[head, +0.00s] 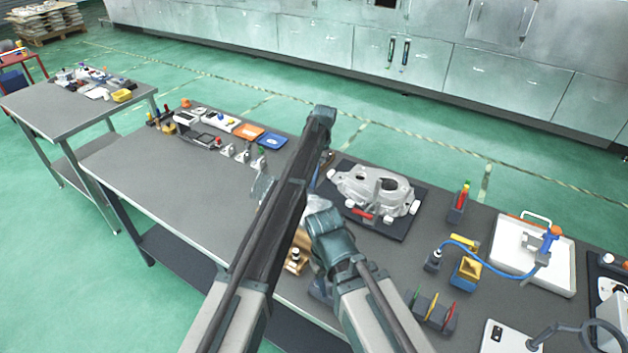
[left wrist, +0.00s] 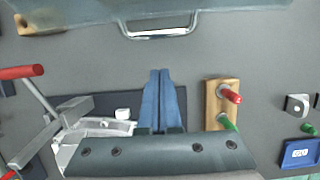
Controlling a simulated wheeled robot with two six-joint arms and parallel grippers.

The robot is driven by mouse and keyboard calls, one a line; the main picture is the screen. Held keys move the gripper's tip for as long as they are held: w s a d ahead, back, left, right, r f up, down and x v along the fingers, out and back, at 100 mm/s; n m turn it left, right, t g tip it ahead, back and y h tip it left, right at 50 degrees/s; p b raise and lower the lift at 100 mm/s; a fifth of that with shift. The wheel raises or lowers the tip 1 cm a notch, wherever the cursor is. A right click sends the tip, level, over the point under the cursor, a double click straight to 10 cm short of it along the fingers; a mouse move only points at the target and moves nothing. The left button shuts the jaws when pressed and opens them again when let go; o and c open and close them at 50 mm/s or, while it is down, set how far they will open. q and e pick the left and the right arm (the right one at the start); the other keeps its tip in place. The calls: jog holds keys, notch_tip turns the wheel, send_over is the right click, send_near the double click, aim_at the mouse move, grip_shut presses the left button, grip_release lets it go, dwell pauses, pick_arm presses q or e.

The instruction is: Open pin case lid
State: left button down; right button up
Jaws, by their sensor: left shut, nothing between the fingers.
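A translucent teal panel with a metal bar handle (left wrist: 160,30), which looks like the pin case lid (left wrist: 80,14), crosses the top of the left wrist view. In the head view a glassy piece (head: 262,188), likely its left end, shows beside my arm and seems raised off the table. Its exact angle and the case under it cannot be told. My left gripper (left wrist: 158,74) is shut and empty, its fingertips pointing toward the handle with a gap in the picture. In the head view my arm hides the fingertips.
A wooden block with red and green pins (left wrist: 222,105) lies right of the fingers in the wrist view. An aluminium casting (head: 375,188) sits on a dark plate to the right. Small metal parts (head: 243,153) and a blue tray (head: 272,141) stand behind.

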pick_arm(q)
jog(key=d+b+x, duration=0.1)
jog(key=b+x, duration=0.3)
jog(key=x, duration=0.1)
jog(key=s+a+r+p, duration=0.2)
jog(key=r+p, duration=0.1)
jog(key=shift+a, duration=0.1)
pick_arm(e)
jog(key=shift+f, duration=0.85)
